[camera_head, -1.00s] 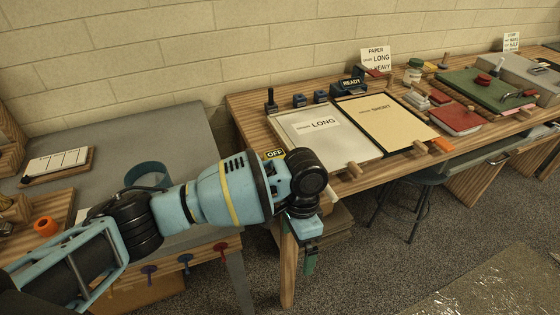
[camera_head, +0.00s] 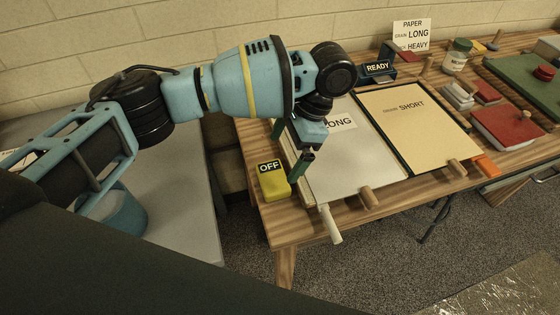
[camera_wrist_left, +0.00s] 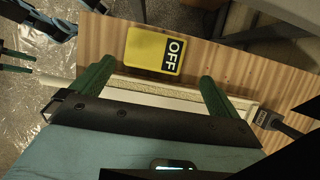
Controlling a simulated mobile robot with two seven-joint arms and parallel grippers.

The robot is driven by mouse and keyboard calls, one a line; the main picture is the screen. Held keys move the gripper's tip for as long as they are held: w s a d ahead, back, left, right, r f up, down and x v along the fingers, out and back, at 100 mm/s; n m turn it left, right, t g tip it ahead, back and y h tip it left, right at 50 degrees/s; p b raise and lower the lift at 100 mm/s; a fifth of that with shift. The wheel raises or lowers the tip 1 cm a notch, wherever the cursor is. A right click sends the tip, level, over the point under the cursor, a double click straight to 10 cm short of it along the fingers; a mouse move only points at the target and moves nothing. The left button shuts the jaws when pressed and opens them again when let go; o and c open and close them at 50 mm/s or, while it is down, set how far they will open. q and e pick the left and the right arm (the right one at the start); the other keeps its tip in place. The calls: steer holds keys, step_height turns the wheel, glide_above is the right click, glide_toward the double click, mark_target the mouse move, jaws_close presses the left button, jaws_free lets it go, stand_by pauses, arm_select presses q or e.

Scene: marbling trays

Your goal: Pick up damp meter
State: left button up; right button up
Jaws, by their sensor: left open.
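A yellow box labelled OFF (camera_head: 272,180), which looks like the damp meter, lies at the left end of the wooden table, beside the white LONG board. It also shows in the left wrist view (camera_wrist_left: 152,52), label up. My left gripper (camera_head: 289,148) is open and empty, with its green fingers pointing down just beside and above the box. In the left wrist view the fingertips (camera_wrist_left: 157,73) are apart, with the box lying beyond and between them. I cannot tell the exact height gap.
The white LONG board (camera_head: 335,175) and the tan SHORT board (camera_head: 415,130) lie close to the right. A pale rod (camera_head: 330,224) juts past the front edge. A dark labelled tool (camera_wrist_left: 275,122) lies near the box. A grey table (camera_head: 180,215) stands left.

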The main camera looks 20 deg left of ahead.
mark_target(273, 176)
arm_select(q)
steer(key=shift+s+a+f, duration=0.1)
steer(key=shift+s, duration=0.5)
steer(key=shift+x, duration=0.85)
steer(key=shift+w+a+f, duration=0.1)
steer(key=shift+f, duration=0.35)
steer(key=shift+x, duration=2.35)
arm_select(e)
steer(key=shift+s, duration=0.75)
arm_select(q)
steer(key=shift+c, duration=0.4)
steer(key=shift+r, duration=0.1)
steer(key=c, duration=0.8)
arm_select(e)
steer(key=shift+f, duration=0.15)
